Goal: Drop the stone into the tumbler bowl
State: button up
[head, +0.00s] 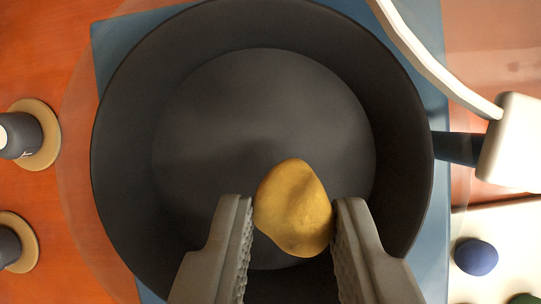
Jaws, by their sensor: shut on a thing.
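A yellow-ochre stone (292,208) is between the two grey fingers of my gripper (293,215), which is shut on it. The tumbler bowl (260,110) is a wide, dark grey round bowl that fills the middle of the head view. My gripper and the stone are over the lower middle part of the bowl, inside its rim as seen from above. The stone's height above the bowl floor is hard to tell. The visible bowl floor looks empty; the part behind the stone and fingers is hidden.
The bowl stands on a blue base (118,45). A white curved arm and block (512,140) sit at its right rim. A blue stone (476,257) and a partly cut-off green one (524,298) lie on a white surface at lower right. Two dark knobs (22,135) stand at left.

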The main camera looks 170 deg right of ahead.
jog(key=o, duration=1)
jog(key=shift+o, duration=0.2)
jog(key=v, duration=1.7)
jog(key=shift+s, duration=0.2)
jog(key=shift+s+r, duration=0.1)
jog(key=shift+s, duration=0.05)
jog(key=s+a+f+m+t, duration=0.1)
jog(key=s+t, duration=0.3)
jog(key=s, duration=0.6)
jog(key=s+a+f+m+t+h, duration=0.1)
jog(key=s+f+t, duration=0.3)
jog(key=s, duration=0.6)
jog(key=s+a+f+m+t+h, duration=0.1)
jog(key=s+f+m+t, duration=0.2)
jog(key=s, duration=0.7)
jog(key=t, duration=0.2)
jog(key=shift+s+a+f+m+t, duration=0.2)
jog(key=shift+s+m+t, duration=0.05)
jog(key=shift+m+t, duration=0.05)
